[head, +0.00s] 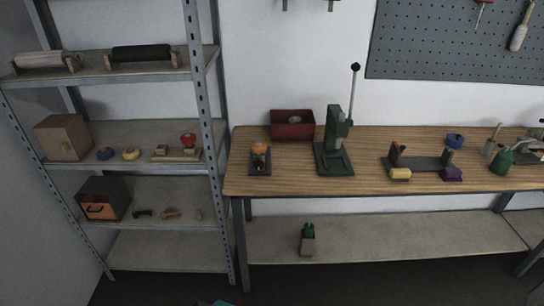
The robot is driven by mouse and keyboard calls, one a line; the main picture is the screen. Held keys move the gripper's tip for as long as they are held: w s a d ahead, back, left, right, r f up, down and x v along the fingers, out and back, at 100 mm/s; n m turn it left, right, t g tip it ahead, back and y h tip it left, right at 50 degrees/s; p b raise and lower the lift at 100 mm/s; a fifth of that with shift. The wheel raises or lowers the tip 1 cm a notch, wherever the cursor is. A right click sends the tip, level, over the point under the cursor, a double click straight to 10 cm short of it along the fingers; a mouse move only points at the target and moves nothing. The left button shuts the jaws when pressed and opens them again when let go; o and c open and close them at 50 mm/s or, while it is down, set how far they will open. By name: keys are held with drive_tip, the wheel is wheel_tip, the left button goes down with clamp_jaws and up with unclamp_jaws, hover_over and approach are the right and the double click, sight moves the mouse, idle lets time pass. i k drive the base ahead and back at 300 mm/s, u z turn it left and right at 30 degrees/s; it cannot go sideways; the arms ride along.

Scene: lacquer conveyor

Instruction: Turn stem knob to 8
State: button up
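I cannot tell for sure which thing is the stem knob, and no number or dial mark is legible. A small device with an orange round top (260,148) stands on a dark base plate near the left end of the wooden bench (300,184). A red round knob (188,139) sits on a small wooden mount on the middle shelf at left. My gripper is not in view, so nothing shows near either of them.
A red bin (292,125) stands behind the orange-topped device, and a green lever press (334,157) stands to its right. A dark fixture (422,162) with yellow and purple parts is further right. A metal shelf rack (212,120) stands beside the bench's left end.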

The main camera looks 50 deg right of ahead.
sight(258, 165)
drive_tip(key=u, duration=1.05)
drive_tip(key=k, duration=0.1)
drive_tip(key=z, duration=2.4)
drive_tip(key=k, duration=0.9)
drive_tip(key=u, duration=0.15)
drive_tip(key=i, duration=0.6)
